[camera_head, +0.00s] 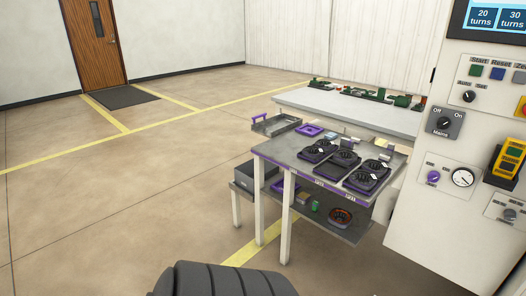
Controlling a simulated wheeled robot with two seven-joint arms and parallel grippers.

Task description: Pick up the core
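Several dark ring-shaped pieces, which may be the cores, sit on dark square holders on a grey-topped table. One ring (318,148) is at the back left, one (345,158) is near the middle, and one (362,181) is at the front right. Small white marks show on them. Another dark round piece with an orange-brown inside (341,215) lies on the lower shelf. I cannot tell which one the task calls the core. Neither of my grippers is in view.
The table (283,151) has labels along its purple front edge. A grey tray with a purple handle (275,125) is at its back left. A longer bench (350,110) stands behind. A control cabinet (440,220) stands at the right. Floor to the left is clear.

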